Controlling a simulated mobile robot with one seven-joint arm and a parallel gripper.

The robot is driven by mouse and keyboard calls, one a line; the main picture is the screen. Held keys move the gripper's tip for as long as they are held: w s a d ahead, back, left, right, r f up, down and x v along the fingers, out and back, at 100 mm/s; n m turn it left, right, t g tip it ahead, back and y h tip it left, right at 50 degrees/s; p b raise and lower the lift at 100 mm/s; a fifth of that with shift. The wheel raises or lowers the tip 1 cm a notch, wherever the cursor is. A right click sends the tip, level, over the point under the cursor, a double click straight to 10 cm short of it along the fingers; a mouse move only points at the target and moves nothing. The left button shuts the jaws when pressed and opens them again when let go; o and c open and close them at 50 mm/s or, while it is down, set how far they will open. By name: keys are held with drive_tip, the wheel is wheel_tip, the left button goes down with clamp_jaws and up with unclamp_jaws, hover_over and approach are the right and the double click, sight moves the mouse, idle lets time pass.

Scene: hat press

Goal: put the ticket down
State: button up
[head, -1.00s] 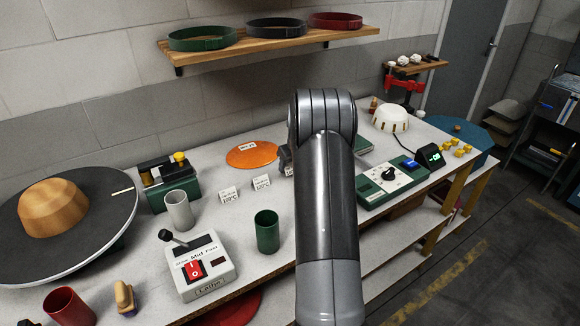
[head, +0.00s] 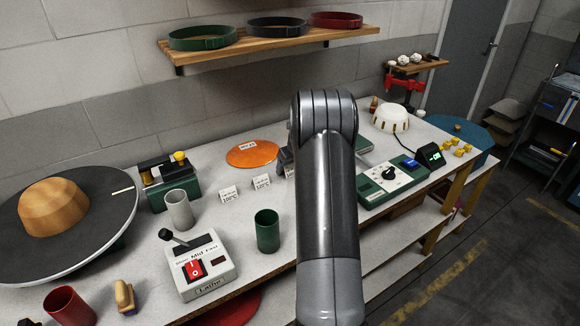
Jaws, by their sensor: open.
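My arm stands in the middle of the head view and hides much of the bench behind it. A dark edge of my gripper (head: 284,158) shows just left of the arm; its fingertips are hidden. The jaws are open. A small white ticket (head: 248,146) with dark print lies on the orange disc (head: 252,156), a little left of the gripper. Folded white cards with temperatures stand in front of the disc: one at the left (head: 229,195), one beside it (head: 262,182), and another partly hidden by my arm.
A green cup (head: 266,231), a grey cup (head: 179,209) and the lathe control box (head: 204,268) stand at the front left. A large dark disc with a wooden block (head: 54,207) fills the left end. A green control box (head: 389,182) stands right of my arm.

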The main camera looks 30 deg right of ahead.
drive_tip(key=v, duration=1.2)
drive_tip(key=s+a+r+n, duration=0.6)
drive_tip(key=a+n, duration=0.2)
drive_tip(key=a, duration=0.2)
drive_tip(key=s+a+r+n, duration=0.6)
drive_tip(key=a+r+n, duration=0.15)
drive_tip(key=a, duration=0.25)
drive_tip(key=s+a+n, duration=0.4)
drive_tip(key=s+n, duration=0.2)
drive_tip(key=s, duration=0.1)
drive_tip(key=s+a+f+n, duration=0.1)
drive_tip(key=s+a+n, duration=0.3)
drive_tip(key=s+n, duration=0.3)
drive_tip(key=s+a+f+n+t, duration=0.1)
drive_tip(key=s+a+n, duration=0.3)
drive_tip(key=s+n, duration=0.3)
drive_tip(key=shift+s+a, duration=0.25)
drive_tip(key=shift+s, duration=0.75)
